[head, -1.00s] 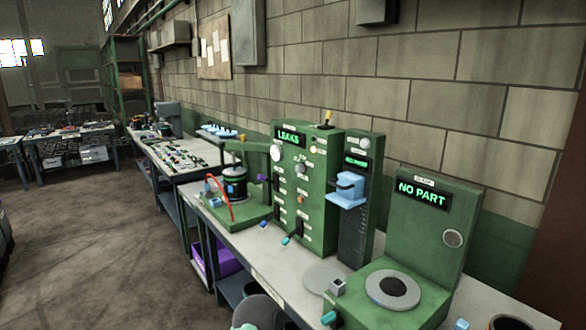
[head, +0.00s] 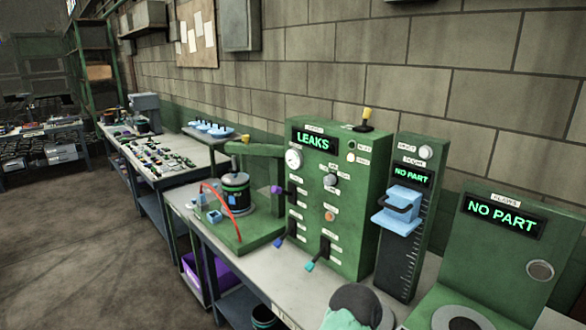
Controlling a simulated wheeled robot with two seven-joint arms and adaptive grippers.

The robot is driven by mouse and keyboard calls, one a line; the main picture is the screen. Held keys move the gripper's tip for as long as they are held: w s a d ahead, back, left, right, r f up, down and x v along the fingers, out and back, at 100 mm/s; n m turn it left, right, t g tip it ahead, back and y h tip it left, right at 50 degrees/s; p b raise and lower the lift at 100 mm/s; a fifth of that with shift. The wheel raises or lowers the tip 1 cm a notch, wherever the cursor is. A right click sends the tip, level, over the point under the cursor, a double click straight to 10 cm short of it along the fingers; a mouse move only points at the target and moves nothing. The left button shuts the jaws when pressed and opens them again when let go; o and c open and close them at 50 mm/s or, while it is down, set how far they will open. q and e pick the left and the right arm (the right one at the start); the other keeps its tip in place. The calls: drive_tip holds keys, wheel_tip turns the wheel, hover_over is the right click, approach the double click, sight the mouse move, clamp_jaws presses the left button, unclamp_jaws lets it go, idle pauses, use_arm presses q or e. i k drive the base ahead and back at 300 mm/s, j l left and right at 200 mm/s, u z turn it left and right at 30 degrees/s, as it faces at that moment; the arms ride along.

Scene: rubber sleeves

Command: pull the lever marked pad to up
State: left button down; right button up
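The green test cabinet (head: 335,225) stands on the bench with a lit LEAKS display (head: 314,140). Several small levers are on its front and left side. A lever with a purple handle (head: 277,189) is at the upper left, one with a blue handle (head: 279,241) is below it, and one with a teal handle (head: 310,265) sticks out at the lower front, pointing down. The small white labels beside them are too small to read, so I cannot tell which is marked pad. Neither gripper shows clearly.
A green fixture (head: 240,225) with a black cylinder and red hose stands left. A height gauge (head: 400,245) with a light-blue slide and a green NO PART unit (head: 520,260) stand right. A rounded grey-green shape (head: 350,308), unclear what, covers part of the front bench.

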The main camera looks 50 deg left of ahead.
sight(276, 189)
drive_tip(key=j, duration=0.8)
drive_tip(key=j+z, duration=0.1)
drive_tip(key=j, duration=0.75)
drive_tip(key=k+j, duration=0.1)
drive_tip(key=j, duration=0.7)
drive_tip(key=j+z, duration=0.15)
drive_tip(key=j, duration=0.7)
drive_tip(key=k+j, duration=0.15)
drive_tip(key=j, duration=0.65)
